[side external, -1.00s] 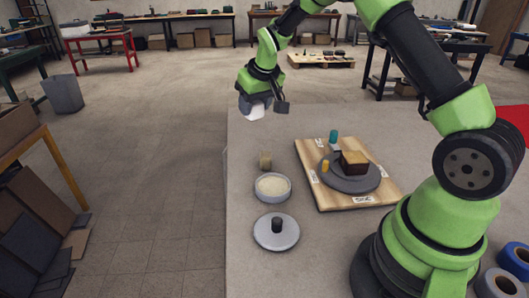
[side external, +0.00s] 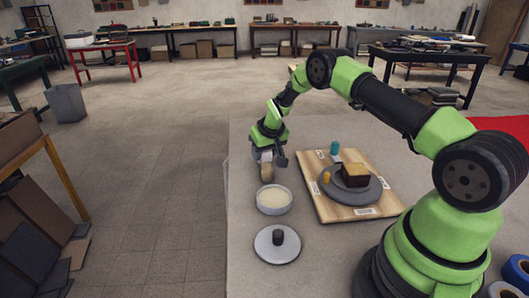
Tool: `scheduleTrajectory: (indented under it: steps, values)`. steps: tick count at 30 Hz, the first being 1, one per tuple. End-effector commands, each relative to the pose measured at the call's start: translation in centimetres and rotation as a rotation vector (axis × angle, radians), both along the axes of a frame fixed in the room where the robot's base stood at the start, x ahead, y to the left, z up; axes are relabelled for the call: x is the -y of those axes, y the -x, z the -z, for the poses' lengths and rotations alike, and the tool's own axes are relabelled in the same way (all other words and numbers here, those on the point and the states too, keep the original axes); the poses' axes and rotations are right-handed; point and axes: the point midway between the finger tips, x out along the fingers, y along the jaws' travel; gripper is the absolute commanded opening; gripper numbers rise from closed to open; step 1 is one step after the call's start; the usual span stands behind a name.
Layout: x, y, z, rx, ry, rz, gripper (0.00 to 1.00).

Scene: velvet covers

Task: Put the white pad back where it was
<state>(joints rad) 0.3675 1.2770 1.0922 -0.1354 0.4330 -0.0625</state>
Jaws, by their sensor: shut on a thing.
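Just under the pad, in the picture, is a small tan block (side external: 266,173) on the table, behind the bowl. I cannot tell whether pad and block touch.
A round bowl of pale grains (side external: 274,201) and a grey lid with a black knob (side external: 277,245) stand in front. To the right, a wooden board (side external: 334,212) bears a dark round plate (side external: 352,196), a brown block (side external: 355,172), a yellow piece (side external: 326,177) and a teal cylinder (side external: 335,147).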

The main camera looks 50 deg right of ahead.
Motion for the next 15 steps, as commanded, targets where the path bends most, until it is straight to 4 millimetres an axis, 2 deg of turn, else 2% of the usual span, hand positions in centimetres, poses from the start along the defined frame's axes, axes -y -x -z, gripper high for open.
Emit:
scheduleTrajectory:
  steps: [13, 14, 15]
  values:
    - [-0.01, -0.01, 0.79, 0.001, 0.000, 0.000, 0.27]
    - [0.00, -0.02, 0.77, 0.001, 0.000, 0.000, 0.51]
    - [0.00, -0.02, 0.75, 0.001, 0.000, 0.000, 0.60]
